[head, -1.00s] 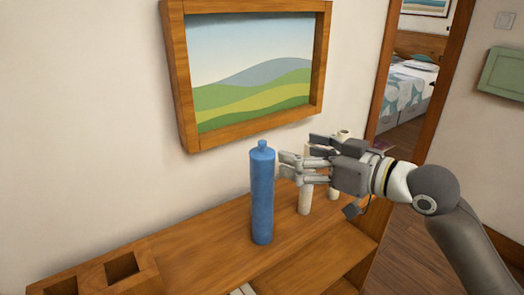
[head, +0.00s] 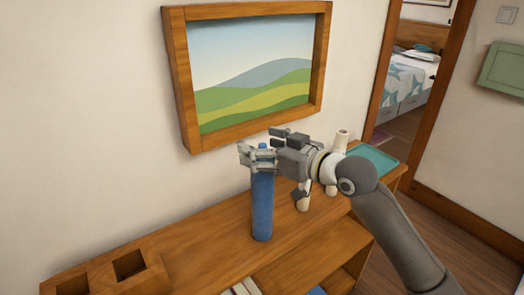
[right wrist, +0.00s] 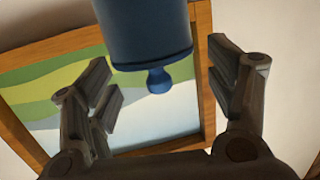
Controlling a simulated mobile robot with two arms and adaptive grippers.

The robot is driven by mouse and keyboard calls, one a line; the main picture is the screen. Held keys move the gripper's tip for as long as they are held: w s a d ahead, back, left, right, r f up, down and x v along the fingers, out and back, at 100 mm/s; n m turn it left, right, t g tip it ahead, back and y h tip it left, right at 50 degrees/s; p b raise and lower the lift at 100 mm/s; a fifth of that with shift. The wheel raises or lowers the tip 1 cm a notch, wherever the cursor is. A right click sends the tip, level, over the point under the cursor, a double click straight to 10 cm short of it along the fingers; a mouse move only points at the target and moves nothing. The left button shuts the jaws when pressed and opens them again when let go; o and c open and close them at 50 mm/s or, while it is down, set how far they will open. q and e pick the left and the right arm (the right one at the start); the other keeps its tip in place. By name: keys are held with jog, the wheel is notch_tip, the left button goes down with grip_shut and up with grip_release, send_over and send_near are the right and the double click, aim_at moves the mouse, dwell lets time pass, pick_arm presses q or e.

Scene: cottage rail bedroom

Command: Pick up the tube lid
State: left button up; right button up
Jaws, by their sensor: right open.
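A tall blue tube (head: 262,208) stands upright on the wooden shelf top. Its blue lid with a small round knob shows a little above my fingers (head: 264,146). In the right wrist view, which is upside down, the tube (right wrist: 145,25) and the lid's knob (right wrist: 158,81) lie between the fingers. My right gripper (head: 257,158) is open at the tube's top, with its fingers to either side and a visible gap from the knob in the right wrist view. The fingers hide part of the lid in the head view. My left gripper is not in view.
Pale cylinders (head: 342,140) stand right of the tube, partly behind my arm. A teal tray (head: 378,158) lies at the shelf's right end. A wooden block with square holes (head: 130,262) is at the left. A framed picture (head: 250,75) hangs behind.

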jog(key=shift+d, duration=0.15)
jog(key=shift+c, duration=0.2)
jog(key=c, duration=0.9)
jog(key=shift+r, duration=0.1)
